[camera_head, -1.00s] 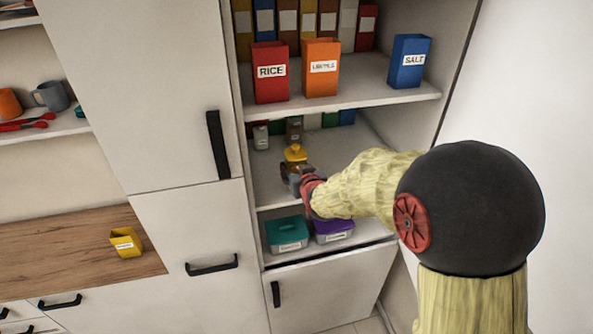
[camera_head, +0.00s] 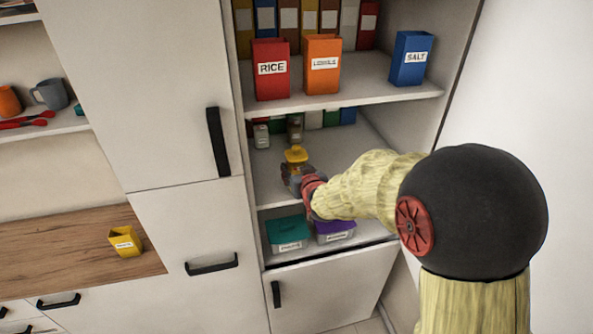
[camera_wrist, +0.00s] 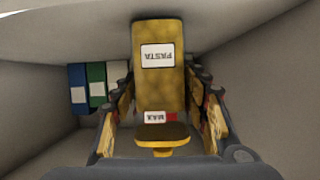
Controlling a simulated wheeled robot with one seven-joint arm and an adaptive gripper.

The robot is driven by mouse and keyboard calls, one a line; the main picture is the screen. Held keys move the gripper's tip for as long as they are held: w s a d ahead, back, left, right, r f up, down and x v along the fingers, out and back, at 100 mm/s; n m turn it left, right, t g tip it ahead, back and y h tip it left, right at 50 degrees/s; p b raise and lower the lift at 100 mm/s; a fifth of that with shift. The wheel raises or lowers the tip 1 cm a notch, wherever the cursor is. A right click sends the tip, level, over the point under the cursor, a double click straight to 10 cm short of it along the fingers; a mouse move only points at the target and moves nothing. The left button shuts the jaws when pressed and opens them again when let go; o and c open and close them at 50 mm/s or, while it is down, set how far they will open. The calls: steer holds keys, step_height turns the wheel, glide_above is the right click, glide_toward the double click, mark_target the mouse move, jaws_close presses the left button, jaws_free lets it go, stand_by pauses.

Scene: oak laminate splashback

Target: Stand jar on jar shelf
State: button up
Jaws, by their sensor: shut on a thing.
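The jar (camera_head: 295,154) has a yellow top and is in my gripper (camera_head: 291,178), over the middle cupboard shelf (camera_head: 267,182). The fingers are shut on the jar from both sides. In the head view, my gripper and wrist hide the jar's lower part. I cannot tell whether its base touches the shelf.
RICE (camera_head: 271,70), lentils (camera_head: 321,67) and SALT (camera_head: 410,60) boxes stand on the shelf above. Teal (camera_head: 288,232) and purple (camera_head: 335,230) tubs sit below.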

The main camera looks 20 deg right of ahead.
steer(key=shift+f+b, duration=0.25)
steer(key=shift+b, duration=0.05)
steer(key=o, duration=1.4)
steer(key=shift+c, duration=0.2)
steer(key=shift+o, duration=0.4)
steer(key=shift+s, duration=0.15)
steer(key=v, duration=1.2)
steer(key=s+f+g, duration=0.5)
steer(key=s+f, duration=0.3)
steer(key=f, duration=0.1)
steer(key=s+f+g+b, duration=0.2)
steer(key=s+f+b, duration=0.1)
steer(key=s+b, duration=1.2)
steer(key=s, duration=0.6)
steer(key=shift+s+f+g, duration=0.25)
steer(key=shift+s+g, duration=0.05)
steer(key=shift+g, duration=0.1)
